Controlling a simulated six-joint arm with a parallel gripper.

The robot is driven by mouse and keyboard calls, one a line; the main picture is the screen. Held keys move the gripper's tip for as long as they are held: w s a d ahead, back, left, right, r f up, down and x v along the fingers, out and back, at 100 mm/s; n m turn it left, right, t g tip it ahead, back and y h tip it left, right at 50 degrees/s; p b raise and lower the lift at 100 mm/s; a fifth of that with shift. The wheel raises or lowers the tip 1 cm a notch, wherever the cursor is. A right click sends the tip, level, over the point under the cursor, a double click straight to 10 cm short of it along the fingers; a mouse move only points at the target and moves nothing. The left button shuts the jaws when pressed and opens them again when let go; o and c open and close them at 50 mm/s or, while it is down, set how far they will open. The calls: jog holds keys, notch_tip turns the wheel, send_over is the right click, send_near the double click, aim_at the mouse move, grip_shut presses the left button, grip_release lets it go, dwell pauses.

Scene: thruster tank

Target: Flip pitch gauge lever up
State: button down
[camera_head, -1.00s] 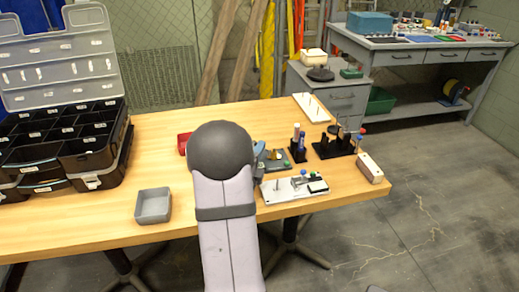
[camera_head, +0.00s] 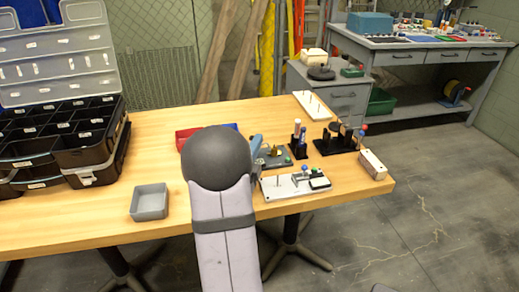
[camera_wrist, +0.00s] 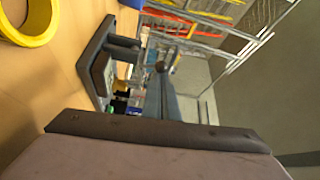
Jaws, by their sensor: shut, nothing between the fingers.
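A grey device (camera_head: 273,160) with a small yellow part and a green knob lies on the wooden table, just right of my arm; it may be the pitch gauge. My arm hides its left part, and I cannot make out the lever's position. In the wrist view a dark grey base (camera_wrist: 97,45) with a raised plate may be the same device. My gripper shows as a blue-grey piece (camera_head: 257,143) beside the device's left side, mostly hidden by my arm. Blue-grey fingers (camera_wrist: 165,92) show in the wrist view, shut and empty. Contact cannot be told.
A white board (camera_head: 275,190) with a blue knob stands in front of the grey device. Black holders (camera_head: 337,146) with upright pieces and a pale block (camera_head: 372,165) are at right. A grey bin (camera_head: 149,202) and black organizer (camera_head: 95,160) are left. A yellow ring (camera_wrist: 43,32) shows in the wrist view.

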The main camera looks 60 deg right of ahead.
jog(key=shift+w+a+f+n+t+h+b, duration=0.3)
jog(key=shift+n+b, duration=0.5)
jog(key=shift+b, duration=0.35)
jog(key=shift+w+a+r+n+b, duration=0.1)
jog(key=shift+r+n+b, duration=0.15)
jog(key=shift+n+b, duration=0.25)
jog(key=shift+w+a+r+b, duration=0.15)
jog(key=shift+w+a+b, duration=0.3)
jog(key=shift+b, duration=0.7)
jog(key=shift+w+a+b, duration=0.5)
jog(key=shift+b, duration=0.75)
jog(key=shift+w+a+b, duration=0.15)
jog(key=shift+b, duration=0.2)
jog(key=shift+r, duration=0.1)
